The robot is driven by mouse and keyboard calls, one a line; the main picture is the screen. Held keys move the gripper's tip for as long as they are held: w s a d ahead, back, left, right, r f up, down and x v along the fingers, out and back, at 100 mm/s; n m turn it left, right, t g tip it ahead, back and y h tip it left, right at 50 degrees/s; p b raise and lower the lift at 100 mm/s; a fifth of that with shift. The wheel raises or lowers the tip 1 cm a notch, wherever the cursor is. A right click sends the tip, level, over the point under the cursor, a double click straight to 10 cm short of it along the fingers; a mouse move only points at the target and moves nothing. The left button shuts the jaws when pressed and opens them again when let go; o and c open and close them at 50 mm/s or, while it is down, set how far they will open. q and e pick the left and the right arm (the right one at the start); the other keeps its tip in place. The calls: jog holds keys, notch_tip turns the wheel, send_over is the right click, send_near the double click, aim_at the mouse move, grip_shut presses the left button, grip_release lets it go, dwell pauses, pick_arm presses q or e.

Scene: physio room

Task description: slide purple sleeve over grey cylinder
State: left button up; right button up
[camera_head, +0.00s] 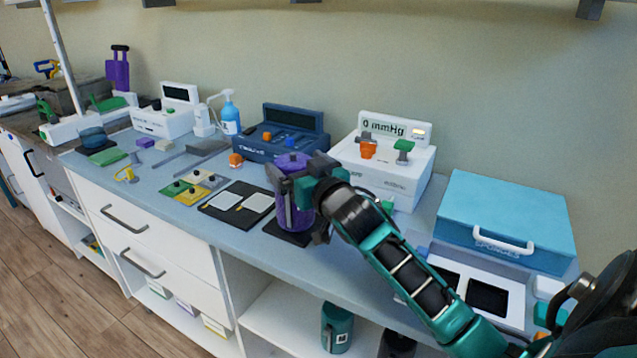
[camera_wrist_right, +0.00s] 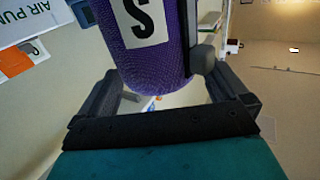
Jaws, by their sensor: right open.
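The purple sleeve (camera_head: 291,215) stands upright over a black base plate (camera_head: 287,237) near the counter's front edge. In the right wrist view the sleeve (camera_wrist_right: 166,62) bears a white label with an S. My right gripper (camera_head: 300,190) is open, its jaws on either side of the sleeve; contact with it is unclear. In the right wrist view the gripper (camera_wrist_right: 165,92) shows a dark finger at each side of the sleeve. No grey cylinder is visible; whether one is inside the sleeve cannot be told. My left gripper is out of view.
A white pressure device (camera_head: 385,172) reading 0 mmHg stands behind my right arm. A dark blue device (camera_head: 283,140) is behind the sleeve. A black-framed tray (camera_head: 238,205) lies just left, and a light blue box (camera_head: 508,215) stands right. The counter is crowded.

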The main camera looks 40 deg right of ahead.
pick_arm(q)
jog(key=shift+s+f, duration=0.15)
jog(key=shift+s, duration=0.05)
pick_arm(e)
jog(key=s+a, duration=0.1)
jog(key=s, duration=1)
jog(key=shift+s+a, duration=0.2)
jog(key=shift+a, duration=0.05)
jog(key=shift+r, duration=0.1)
